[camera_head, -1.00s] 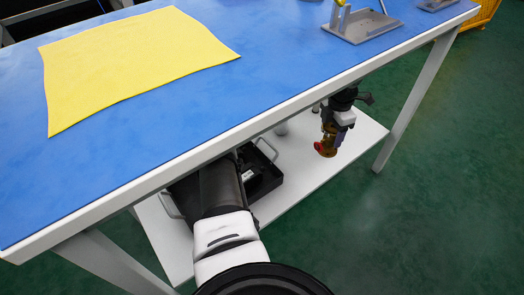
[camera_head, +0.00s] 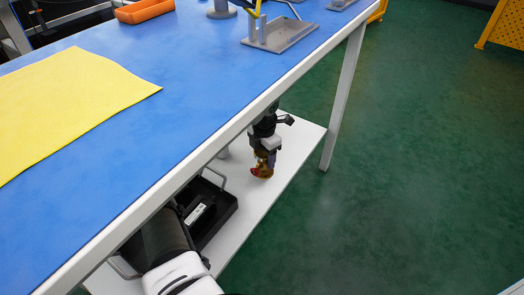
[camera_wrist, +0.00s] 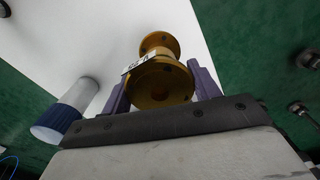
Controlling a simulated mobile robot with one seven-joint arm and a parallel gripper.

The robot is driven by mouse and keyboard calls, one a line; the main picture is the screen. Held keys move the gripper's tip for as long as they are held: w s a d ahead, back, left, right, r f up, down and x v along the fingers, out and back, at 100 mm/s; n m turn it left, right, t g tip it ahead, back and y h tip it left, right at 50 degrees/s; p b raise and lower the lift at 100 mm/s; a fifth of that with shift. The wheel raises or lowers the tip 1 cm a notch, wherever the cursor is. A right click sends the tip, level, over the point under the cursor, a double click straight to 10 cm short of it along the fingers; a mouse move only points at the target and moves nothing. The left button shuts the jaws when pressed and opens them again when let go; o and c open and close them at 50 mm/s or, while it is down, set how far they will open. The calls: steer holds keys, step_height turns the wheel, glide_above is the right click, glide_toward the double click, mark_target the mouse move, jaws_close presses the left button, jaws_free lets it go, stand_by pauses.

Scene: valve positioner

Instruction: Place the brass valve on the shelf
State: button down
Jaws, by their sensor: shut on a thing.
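The brass valve (camera_head: 263,165), gold with a red part at its lower left, is under the table in the head view, over the white lower shelf (camera_head: 300,136). My gripper (camera_head: 266,155) is shut on it from above. In the wrist view the valve (camera_wrist: 160,80), with a small white label, sits between the two purple fingers of my gripper (camera_wrist: 158,88). The white shelf (camera_wrist: 110,30) fills the area behind it. I cannot tell whether the valve touches the shelf or hangs just above it.
A black open box (camera_head: 215,212) with metal handles stands on the shelf, left of the valve. A white cylinder with a blue end (camera_wrist: 68,108) is at left in the wrist view. The blue tabletop (camera_head: 200,110) overhangs my arm. The shelf's right end looks clear.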

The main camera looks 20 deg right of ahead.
mark_target(264, 162)
steer(key=shift+f+b, duration=0.45)
steer(key=shift+f, duration=1.15)
steer(key=shift+f, duration=0.1)
steer(key=shift+c, duration=1.9)
jaws_free()
steer(key=shift+f, duration=0.1)
step_height(264, 162, up, 12)
steer(key=p, duration=0.3)
